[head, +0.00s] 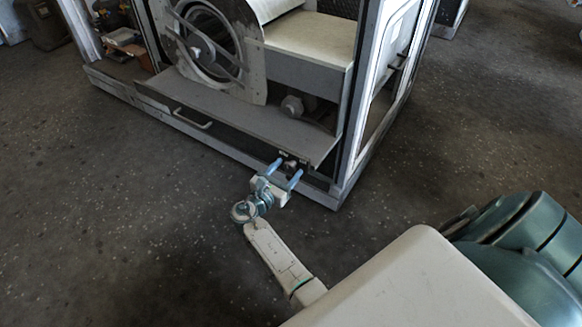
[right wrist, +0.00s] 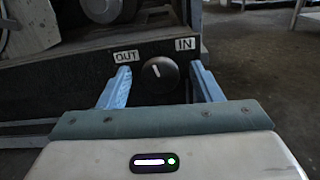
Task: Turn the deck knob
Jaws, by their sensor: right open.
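The deck knob (right wrist: 160,75) is round and black, on the dark front panel of the blower housing's deck. Its white mark points nearly straight up, tipped slightly left. A white OUT label (right wrist: 126,57) is at its upper left and an IN label (right wrist: 186,44) at its upper right. My right gripper (head: 285,169) is open, its blue fingers pointing at the panel. In the right wrist view its fingers stand left and right of the knob with gaps on both sides. I cannot tell whether the fingertips reach alongside it. In the head view the knob is small and partly hidden. My left gripper is not in view.
The housing's grey deck plate (head: 215,108) juts out above the panel. A pale handle (head: 193,118) is left of the knob. The frame's corner post (head: 352,150) stands close on the right. The floor (head: 110,220) in front is clear.

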